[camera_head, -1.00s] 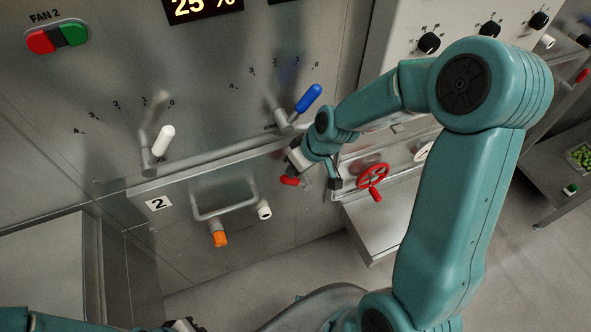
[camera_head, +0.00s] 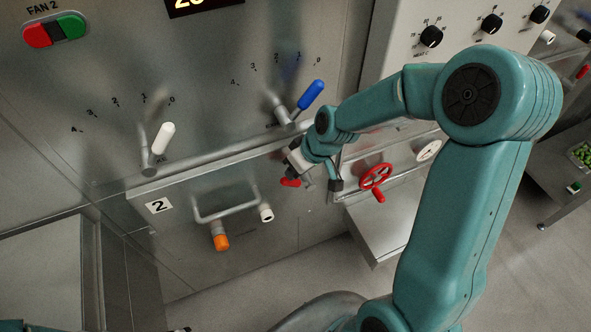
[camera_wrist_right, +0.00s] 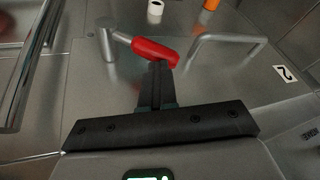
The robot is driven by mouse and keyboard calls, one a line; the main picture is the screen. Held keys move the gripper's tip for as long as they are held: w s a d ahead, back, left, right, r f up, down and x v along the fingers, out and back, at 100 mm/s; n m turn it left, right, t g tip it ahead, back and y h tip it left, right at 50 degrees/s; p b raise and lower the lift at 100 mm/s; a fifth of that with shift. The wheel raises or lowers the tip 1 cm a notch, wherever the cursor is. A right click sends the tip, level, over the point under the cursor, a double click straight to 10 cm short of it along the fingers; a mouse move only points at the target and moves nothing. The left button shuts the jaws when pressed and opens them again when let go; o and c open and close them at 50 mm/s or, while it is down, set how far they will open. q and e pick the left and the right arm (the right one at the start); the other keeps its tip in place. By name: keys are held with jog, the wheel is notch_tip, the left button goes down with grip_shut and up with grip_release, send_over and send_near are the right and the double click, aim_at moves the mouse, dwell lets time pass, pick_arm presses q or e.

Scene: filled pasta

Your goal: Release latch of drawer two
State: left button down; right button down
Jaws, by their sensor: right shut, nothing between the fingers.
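Drawer two has a steel front (camera_head: 180,265) with a "2" label (camera_head: 158,205) and a bar handle (camera_head: 225,212). Its red latch lever (camera_head: 290,182) is at the right end of the front, partly hidden by my right gripper (camera_head: 296,170) in the head view. In the right wrist view the red lever (camera_wrist_right: 155,51) sticks out sideways from a metal post (camera_wrist_right: 107,45). My right gripper (camera_wrist_right: 157,72) is shut and empty. Its fingertips are at the lever's free end; whether they touch it I cannot tell. My left gripper is out of view.
An orange knob (camera_head: 220,241) and a white knob (camera_head: 266,212) sit by the handle. Above are a white lever (camera_head: 163,139) and a blue lever (camera_head: 311,94). A red handwheel (camera_head: 376,176) is right of my gripper. The floor below the drawer is clear.

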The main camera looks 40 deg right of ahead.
jog(key=shift+s+a+f, duration=0.2)
jog(key=shift+a+f, duration=0.05)
jog(key=shift+a, duration=0.1)
jog(key=shift+d+r, duration=0.1)
jog(key=shift+r, duration=0.1)
jog(key=r, duration=0.2)
jog(key=shift+s+d+r, duration=0.15)
jog(key=shift+d+r, duration=0.05)
jog(key=shift+r, duration=0.2)
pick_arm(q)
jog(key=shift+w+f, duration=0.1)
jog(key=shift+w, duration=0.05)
pick_arm(e)
jog(key=v, duration=1.3)
jog(key=shift+s+d+r, duration=0.2)
jog(key=shift+s+d, duration=0.05)
jog(key=shift+d, duration=0.1)
jog(key=shift+s+d, duration=0.1)
